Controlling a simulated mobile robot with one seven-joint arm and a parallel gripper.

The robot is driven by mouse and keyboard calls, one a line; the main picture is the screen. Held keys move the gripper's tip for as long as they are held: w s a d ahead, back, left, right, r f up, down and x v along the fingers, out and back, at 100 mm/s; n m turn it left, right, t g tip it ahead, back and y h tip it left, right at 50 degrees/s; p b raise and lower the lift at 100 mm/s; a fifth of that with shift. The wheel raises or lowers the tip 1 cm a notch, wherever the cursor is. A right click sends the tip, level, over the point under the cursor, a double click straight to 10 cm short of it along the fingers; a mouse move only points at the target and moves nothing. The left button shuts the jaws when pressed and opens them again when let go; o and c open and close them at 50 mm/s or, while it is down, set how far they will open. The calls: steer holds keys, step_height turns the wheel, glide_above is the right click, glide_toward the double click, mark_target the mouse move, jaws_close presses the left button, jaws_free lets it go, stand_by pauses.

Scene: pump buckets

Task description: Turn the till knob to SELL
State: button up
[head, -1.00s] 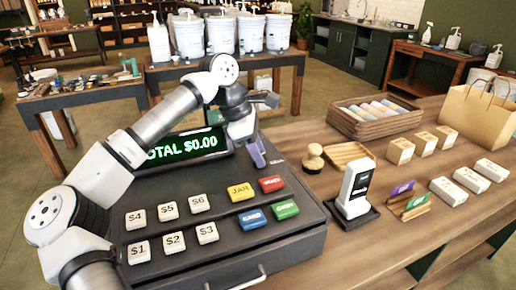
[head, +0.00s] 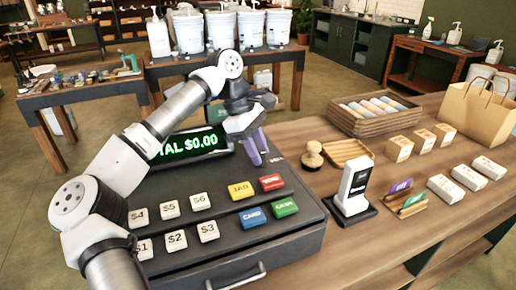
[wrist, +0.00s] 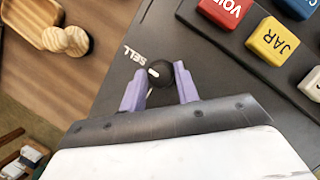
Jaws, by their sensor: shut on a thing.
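In the head view my gripper (head: 256,148) is at the till's back right corner and hides the knob.
A card reader (head: 354,188) stands right of the till. A wooden brush (head: 312,155) and a wooden dish (head: 348,152) are behind it. Boxes, a crate (head: 376,114) and a paper bag (head: 476,110) are further right. The red VOID key (wrist: 226,10) is close to the knob.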

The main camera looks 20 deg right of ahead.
steer(key=o, duration=1)
steer(key=shift+r, duration=0.1)
steer(key=v, duration=1.3)
steer(key=shift+w+r, duration=0.1)
steer(key=shift+r, duration=0.25)
steer(key=shift+a+f, duration=0.1)
